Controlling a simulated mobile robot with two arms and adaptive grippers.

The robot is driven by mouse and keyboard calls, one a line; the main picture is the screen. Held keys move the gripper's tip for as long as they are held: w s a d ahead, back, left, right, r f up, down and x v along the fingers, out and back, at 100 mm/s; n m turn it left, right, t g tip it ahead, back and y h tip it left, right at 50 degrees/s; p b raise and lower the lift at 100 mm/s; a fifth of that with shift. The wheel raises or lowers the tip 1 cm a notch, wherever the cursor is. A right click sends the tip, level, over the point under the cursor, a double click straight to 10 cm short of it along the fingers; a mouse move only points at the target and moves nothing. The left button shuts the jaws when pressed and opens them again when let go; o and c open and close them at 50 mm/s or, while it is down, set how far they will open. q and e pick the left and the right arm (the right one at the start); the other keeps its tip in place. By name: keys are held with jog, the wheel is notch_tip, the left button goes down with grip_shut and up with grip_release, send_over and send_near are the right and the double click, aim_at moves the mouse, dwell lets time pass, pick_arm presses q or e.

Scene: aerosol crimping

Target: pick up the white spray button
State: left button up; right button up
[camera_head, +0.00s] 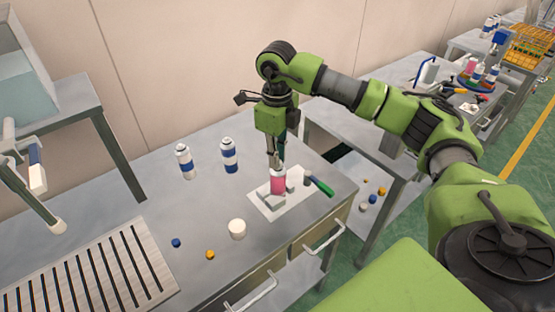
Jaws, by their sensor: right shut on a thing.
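I cannot tell whether this piece touches the can. The can stands upright on a white plate (266,207) on the grey workbench (130,205). My left gripper is not in view.
Grey blocks and a green-handled tool (321,186) lie around the can. Two white-and-blue cans (185,162) (229,155) stand behind left. A white cap (237,229), a blue button (176,242) and a yellow button (210,254) lie in front. A slatted rack (137,247) is at the left.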

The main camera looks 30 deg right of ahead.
jog(key=shift+r, duration=0.1)
jog(key=shift+w+r+b, duration=0.1)
jog(key=shift+r+b, duration=0.1)
jog(key=shift+b, duration=0.1)
jog(key=shift+c, duration=0.3)
notch_tip(320, 180, up, 2)
jog(key=shift+r+b, duration=0.2)
jog(key=shift+b, duration=0.75)
jog(key=shift+c, duration=0.6)
jog(key=s+r, duration=1)
jog(key=s, duration=0.4)
jog(key=shift+d, duration=0.4)
jog(key=shift+s+r, duration=0.1)
jog(key=shift+r, duration=0.05)
notch_tip(320, 180, up, 4)
jog(key=p, duration=0.4)
jog(key=shift+r, duration=0.15)
